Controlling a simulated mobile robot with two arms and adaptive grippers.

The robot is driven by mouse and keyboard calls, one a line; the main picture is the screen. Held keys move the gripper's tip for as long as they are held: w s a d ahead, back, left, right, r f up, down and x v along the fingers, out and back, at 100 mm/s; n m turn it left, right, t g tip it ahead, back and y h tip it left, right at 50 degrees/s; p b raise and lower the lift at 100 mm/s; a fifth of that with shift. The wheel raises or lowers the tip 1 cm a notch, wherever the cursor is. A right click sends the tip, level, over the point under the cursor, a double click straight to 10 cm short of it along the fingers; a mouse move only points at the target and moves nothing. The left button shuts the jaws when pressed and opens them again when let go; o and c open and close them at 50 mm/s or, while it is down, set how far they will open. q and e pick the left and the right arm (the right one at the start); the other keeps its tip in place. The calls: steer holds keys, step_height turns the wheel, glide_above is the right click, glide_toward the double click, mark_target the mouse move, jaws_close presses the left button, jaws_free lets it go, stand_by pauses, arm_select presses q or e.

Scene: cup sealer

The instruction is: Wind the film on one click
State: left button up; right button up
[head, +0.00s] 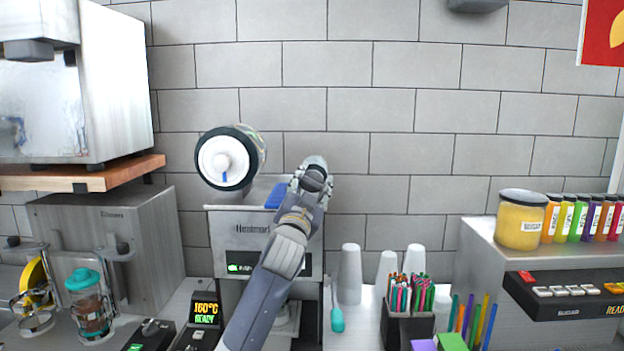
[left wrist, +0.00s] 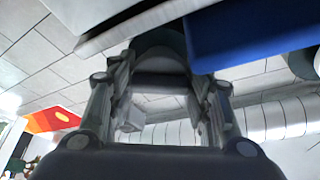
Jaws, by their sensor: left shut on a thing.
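The cup sealer (head: 262,222) stands against the tiled wall, with a lit green display on its front. The film roll (head: 228,158), white-faced with a dark rim, sits above its top left. A blue part (head: 276,195) is on the sealer's top; a large blue surface (left wrist: 245,35) also fills the upper right in the left wrist view. My left gripper (head: 316,170) is at the sealer's upper right corner. It is shut on a dark rounded knob (left wrist: 160,42), seen between its fingertips in the left wrist view; the gripper hides it in the head view. My right gripper is out of view.
A teal-ended lever (head: 337,318) hangs right of the sealer. Upturned white cups (head: 350,275) and a holder of coloured straws (head: 408,325) stand further right. A wooden shelf (head: 85,176) juts out at left. The wall area above my gripper is clear.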

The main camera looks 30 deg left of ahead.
arm_select(q)
steer(key=shift+s+r, duration=0.1)
steer(key=shift+r, duration=0.15)
steer(key=o, duration=0.8)
steer(key=shift+f, duration=0.15)
steer(key=shift+s+d+f, duration=0.2)
steer(key=shift+s+f, duration=0.15)
steer(key=v, duration=1.1)
